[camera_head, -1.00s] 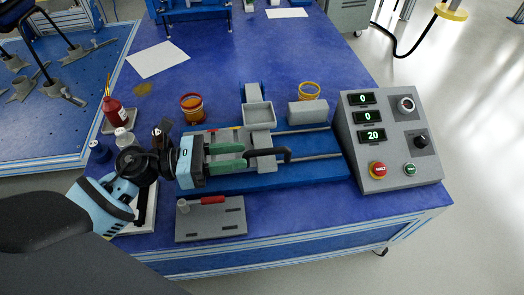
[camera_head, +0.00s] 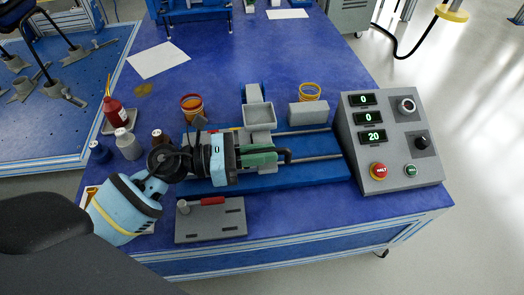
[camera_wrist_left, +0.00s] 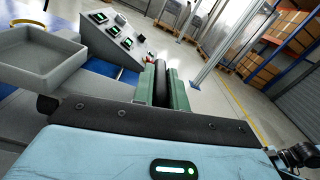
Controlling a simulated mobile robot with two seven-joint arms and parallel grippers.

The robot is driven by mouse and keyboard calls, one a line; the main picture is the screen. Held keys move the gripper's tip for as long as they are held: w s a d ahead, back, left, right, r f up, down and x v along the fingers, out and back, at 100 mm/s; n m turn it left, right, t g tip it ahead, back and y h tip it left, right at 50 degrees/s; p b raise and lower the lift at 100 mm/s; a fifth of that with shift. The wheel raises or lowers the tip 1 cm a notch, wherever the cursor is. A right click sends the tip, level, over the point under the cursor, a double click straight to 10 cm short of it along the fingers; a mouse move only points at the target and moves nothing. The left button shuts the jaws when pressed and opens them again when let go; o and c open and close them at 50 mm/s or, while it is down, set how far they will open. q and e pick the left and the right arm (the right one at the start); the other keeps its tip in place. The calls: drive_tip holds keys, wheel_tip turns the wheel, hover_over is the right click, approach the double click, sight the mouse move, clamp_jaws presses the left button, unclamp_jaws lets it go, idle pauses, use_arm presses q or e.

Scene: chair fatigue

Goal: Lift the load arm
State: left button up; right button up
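The load arm is a grey bar with a square tray (camera_head: 259,116) and a black handle (camera_head: 285,154) at its front. It sits over the blue-based test rig (camera_head: 325,171) in the head view. My left gripper (camera_head: 264,156) reaches in from the left, its green fingers around the handle. In the left wrist view the green fingers (camera_wrist_left: 163,88) flank the black handle closely on both sides, with almost no gap. The tray (camera_wrist_left: 42,53) shows at the left there. The gripper body hides part of the rig. My right gripper is out of view.
A grey control box (camera_head: 390,140) with displays and buttons stands at the right. A grey block (camera_head: 308,113), amber rings, a red bottle (camera_head: 116,113) and other small containers are around the rig. A grey plate (camera_head: 210,222) with a red-handled tool lies in front.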

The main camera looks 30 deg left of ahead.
use_arm(q)
clamp_jaws()
drive_tip(key=shift+r, duration=0.1)
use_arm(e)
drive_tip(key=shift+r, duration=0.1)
